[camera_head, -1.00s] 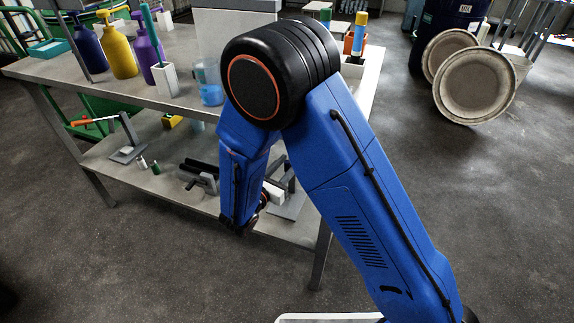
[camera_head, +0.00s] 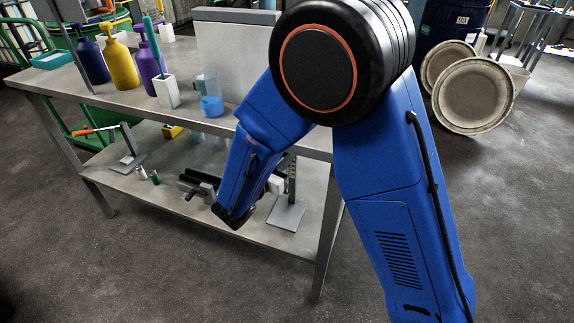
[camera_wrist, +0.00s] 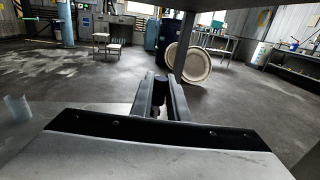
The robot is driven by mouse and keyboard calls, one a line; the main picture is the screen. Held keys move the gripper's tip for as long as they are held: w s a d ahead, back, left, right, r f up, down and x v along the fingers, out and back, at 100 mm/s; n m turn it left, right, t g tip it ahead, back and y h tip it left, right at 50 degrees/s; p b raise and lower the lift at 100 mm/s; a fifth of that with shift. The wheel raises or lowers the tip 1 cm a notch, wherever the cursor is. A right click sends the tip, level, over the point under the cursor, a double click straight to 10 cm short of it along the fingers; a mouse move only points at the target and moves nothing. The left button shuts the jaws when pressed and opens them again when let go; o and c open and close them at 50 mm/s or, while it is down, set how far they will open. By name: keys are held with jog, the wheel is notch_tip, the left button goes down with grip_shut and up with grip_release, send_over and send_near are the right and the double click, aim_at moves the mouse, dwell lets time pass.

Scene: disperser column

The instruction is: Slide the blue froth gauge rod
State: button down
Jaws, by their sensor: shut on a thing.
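My gripper's jaws (camera_wrist: 160,100) show in the wrist view, closed around a dark piece (camera_wrist: 159,88) between the two fingers. Its colour is too dark to tell whether it is the blue froth gauge rod. In the head view, my blue arm reaches down to the table's lower shelf and its end covers the fingertips. A small stand with a grey base plate (camera_head: 287,215) and a perforated upright (camera_head: 292,178) is just right of the arm's end. I cannot pick out the blue rod in the head view.
On the lower shelf (camera_head: 250,233) are a black-and-grey device (camera_head: 200,181) and a stand with an orange handle (camera_head: 128,150). The tabletop holds pump bottles (camera_head: 122,62), a beaker (camera_head: 210,95) and a white holder (camera_head: 166,92). A table leg (camera_head: 325,240) stands at the right.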

jog(key=shift+r, duration=1)
jog(key=c, duration=1.7)
grip_release()
jog(key=v, duration=1.7)
jog(key=shift+s+a+f, duration=0.1)
jog(key=shift+s+a, duration=0.05)
jog(key=shift+a, duration=0.05)
